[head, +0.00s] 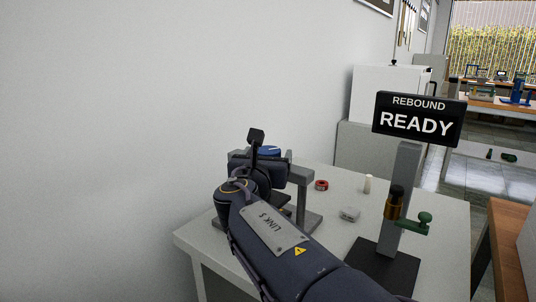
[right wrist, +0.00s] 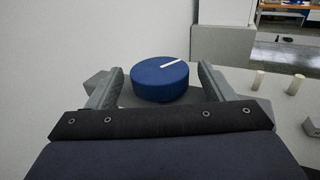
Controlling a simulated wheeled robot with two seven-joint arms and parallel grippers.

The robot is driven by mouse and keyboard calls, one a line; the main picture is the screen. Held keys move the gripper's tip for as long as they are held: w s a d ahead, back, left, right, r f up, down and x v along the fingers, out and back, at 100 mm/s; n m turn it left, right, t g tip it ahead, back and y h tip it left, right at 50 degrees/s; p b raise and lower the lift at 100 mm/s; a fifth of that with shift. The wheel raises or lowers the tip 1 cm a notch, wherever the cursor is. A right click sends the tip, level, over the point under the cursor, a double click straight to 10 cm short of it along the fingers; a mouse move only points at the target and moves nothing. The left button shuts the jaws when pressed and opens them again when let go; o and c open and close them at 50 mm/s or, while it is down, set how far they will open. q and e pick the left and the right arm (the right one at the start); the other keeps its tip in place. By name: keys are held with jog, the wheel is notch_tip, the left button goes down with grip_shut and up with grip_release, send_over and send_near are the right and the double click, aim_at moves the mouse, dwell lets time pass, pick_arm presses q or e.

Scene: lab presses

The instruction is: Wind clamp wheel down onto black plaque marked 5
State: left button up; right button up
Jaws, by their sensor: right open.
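The clamp wheel (right wrist: 160,80) is a round blue knob with a white line on its top. In the right wrist view it sits between the two grey fingers of my right gripper (right wrist: 158,88), which is open. The fingers stand on either side of the wheel, with a gap visible at the right. In the head view only part of the blue wheel (head: 270,150) shows behind my right arm, on a grey clamp frame (head: 302,175). The black plaque marked 5 is not visible; my arm hides the area under the wheel. My left gripper is not in view.
A post with a sign reading REBOUND READY (head: 418,120) stands on the white table (head: 340,225) at right, with a green-handled part. A red ring (head: 321,185), a pale cylinder (head: 367,184) and a small grey block (head: 350,214) lie between. A wall is at left.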

jog(key=shift+w+d, duration=0.15)
jog(key=shift+w, duration=0.65)
jog(key=c, duration=1)
jog(key=shift+o, duration=0.2)
jog(key=shift+r+h+p, duration=0.2)
jog(key=shift+h+p, duration=0.1)
jog(key=shift+p, duration=0.35)
jog(key=m+g+h+p, duration=0.3)
jog(key=m+h+p, duration=0.1)
jog(key=p, duration=0.6)
jog(key=m+g+h+p, duration=0.4)
jog(key=h+p, duration=0.2)
jog(key=p, duration=0.4)
jog(key=shift+m+h, duration=0.3)
jog(key=shift+f+m+g+h+p, duration=0.15)
jog(key=shift+m+g+h+p, duration=0.25)
jog(key=shift+p, duration=0.3)
